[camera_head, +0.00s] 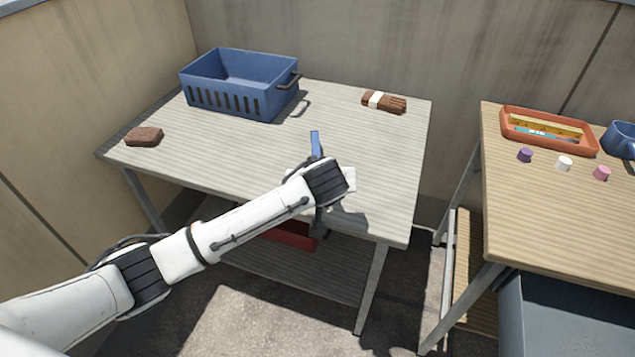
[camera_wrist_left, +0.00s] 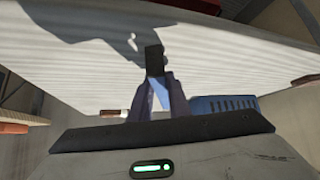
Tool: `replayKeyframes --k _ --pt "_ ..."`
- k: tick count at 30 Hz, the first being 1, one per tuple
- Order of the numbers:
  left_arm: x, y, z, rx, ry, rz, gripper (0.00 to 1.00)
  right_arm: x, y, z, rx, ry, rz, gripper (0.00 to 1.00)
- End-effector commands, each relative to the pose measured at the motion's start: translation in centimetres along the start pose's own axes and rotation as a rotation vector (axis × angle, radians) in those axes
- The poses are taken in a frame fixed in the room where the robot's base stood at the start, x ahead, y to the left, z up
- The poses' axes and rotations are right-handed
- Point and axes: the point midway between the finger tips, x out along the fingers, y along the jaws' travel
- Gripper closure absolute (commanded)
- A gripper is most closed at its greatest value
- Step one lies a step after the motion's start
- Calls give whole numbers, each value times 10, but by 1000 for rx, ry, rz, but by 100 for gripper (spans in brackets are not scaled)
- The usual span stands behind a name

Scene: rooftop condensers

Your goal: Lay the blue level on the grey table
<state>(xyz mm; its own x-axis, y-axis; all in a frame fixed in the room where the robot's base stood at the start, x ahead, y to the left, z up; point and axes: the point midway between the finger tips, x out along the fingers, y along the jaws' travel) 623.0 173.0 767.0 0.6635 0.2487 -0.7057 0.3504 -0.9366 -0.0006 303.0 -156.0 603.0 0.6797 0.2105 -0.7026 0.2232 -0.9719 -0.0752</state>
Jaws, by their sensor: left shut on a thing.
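The blue level (camera_head: 315,143) shows as a short blue bar standing up behind my left wrist in the head view. The rest of it is hidden by the arm. My left gripper (camera_head: 324,183) is shut on the level, over the front part of the grey table (camera_head: 225,150). In the left wrist view, the gripper (camera_wrist_left: 153,88) is seen close up, with the tabletop tilted above it and a shadow on the top. I cannot tell exactly how high the level is held. My right gripper is not in view.
On the grey table are a blue crate (camera_head: 235,85) at the back left, a brown brick (camera_head: 144,137) at the left and a brown bundle (camera_head: 384,102) at the back right. A wooden table (camera_head: 540,210) with an orange tray (camera_head: 548,148) stands right. The tabletop's middle is clear.

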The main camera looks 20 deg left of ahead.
Motion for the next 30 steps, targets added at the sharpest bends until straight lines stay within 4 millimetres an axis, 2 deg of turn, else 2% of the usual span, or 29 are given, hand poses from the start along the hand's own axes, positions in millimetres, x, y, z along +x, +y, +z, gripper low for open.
replayKeyframes --k 2,12,13,16,26,30 --pt "6 0 6 2 1 -1 100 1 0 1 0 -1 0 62" --pt "9 0 9 0 1 1 100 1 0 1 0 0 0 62" --pt "9 0 9 0 0 0 80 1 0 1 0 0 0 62" --pt "8 0 8 0 1 0 65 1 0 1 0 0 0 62" --pt "6 0 6 0 2 0 65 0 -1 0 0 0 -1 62" --pt "-10 1 6 0 0 3 65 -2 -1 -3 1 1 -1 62"
